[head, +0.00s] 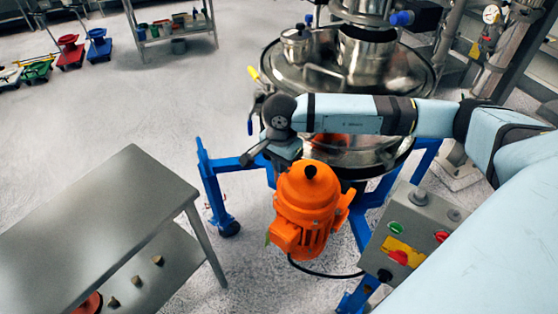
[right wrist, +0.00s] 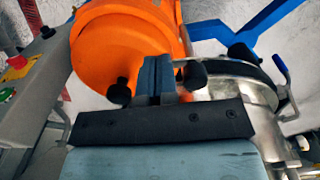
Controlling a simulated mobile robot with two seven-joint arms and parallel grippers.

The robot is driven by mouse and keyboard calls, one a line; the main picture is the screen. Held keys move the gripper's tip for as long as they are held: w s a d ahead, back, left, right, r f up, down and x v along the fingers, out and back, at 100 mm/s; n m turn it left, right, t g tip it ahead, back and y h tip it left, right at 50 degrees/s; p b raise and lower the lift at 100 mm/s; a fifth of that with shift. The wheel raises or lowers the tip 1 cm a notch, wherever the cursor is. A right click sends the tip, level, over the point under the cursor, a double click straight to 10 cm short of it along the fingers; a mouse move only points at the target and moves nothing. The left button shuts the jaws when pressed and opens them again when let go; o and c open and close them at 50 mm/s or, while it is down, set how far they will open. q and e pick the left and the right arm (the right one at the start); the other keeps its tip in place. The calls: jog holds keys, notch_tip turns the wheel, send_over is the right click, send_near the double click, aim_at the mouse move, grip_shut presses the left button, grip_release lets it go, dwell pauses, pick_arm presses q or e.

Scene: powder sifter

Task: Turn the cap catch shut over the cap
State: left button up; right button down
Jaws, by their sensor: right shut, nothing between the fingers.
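The round steel sifter (head: 340,70) stands at the upper middle of the head view. A small steel cap (head: 296,46) sits on the left of its lid; I cannot make out for certain which part is the cap catch. My right arm crosses in front of the sifter's lower part. My right gripper (head: 258,152) is left of it, above the orange motor (head: 309,198). In the right wrist view the gripper's fingers (right wrist: 158,80) are together and empty, between the orange motor (right wrist: 120,38) and the sifter's steel side (right wrist: 228,90). My left gripper is not in view.
A steel table (head: 115,220) stands at the lower left. The blue frame (head: 215,175) surrounds the motor. A grey control box (head: 405,240) is at the lower right. A blue-handled clamp (right wrist: 280,68) shows on the sifter's side. The floor to the left is open.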

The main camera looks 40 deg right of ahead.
notch_tip(320, 180, up, 4)
jog(key=shift+f+p, duration=0.1)
jog(key=shift+p, duration=0.55)
dwell(0.3)
